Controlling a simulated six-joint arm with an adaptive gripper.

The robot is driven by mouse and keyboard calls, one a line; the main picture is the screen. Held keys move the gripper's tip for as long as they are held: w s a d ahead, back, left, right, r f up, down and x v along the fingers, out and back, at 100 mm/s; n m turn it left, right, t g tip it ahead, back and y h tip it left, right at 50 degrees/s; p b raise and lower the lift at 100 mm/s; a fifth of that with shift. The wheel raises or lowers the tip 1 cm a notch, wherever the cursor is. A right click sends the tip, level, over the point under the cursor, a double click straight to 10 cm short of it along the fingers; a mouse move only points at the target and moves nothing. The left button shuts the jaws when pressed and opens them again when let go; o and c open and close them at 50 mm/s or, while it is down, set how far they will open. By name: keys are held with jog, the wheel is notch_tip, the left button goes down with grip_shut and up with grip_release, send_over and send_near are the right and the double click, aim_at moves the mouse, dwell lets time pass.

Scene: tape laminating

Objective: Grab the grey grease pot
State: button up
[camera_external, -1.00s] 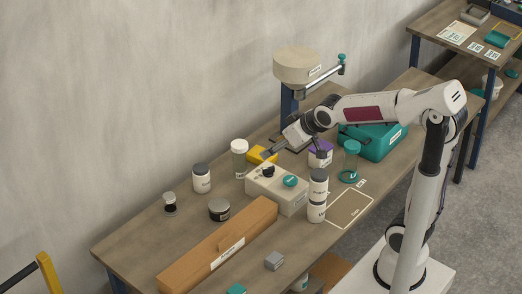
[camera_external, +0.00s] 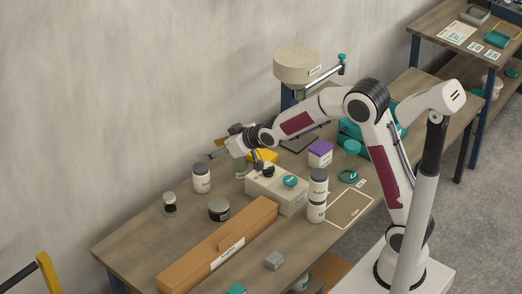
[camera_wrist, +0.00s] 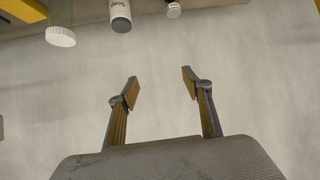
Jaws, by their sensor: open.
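A short, wide dark grey pot (camera_external: 219,210) with a pale label band stands upright on the table in the external view, left of the beige box. It looks like the grease pot, but its label is too small to read. My gripper (camera_external: 237,159) is above the table behind it, up and to its right in the picture, apart from it. In the wrist view, my gripper (camera_wrist: 160,77) has its two fingers spread with only wall between them. I cannot make out the pot in the wrist view.
A white jar (camera_external: 202,179) and a small dark jar (camera_external: 170,204) stand left of my gripper. A white lid (camera_wrist: 61,37) shows in the wrist view.

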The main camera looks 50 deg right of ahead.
jog(key=w+a+f+t, duration=0.1)
jog(key=w+a+f, duration=0.2)
jog(key=w+f, duration=0.45)
jog(key=n+t+y, duration=0.1)
jog(key=y, duration=0.1)
send_over(174, 201)
jog(key=s, duration=0.2)
notch_tip(174, 201, down, 9)
jog(key=shift+s+d+f, duration=0.15)
jog(key=shift+d+f, duration=0.05)
jog(key=shift+d, duration=0.2)
jog(key=shift+f, duration=2.9)
jog(key=shift+f, duration=0.65)
jog(key=shift+x, duration=2.45)
jog(key=shift+d+r, duration=0.1)
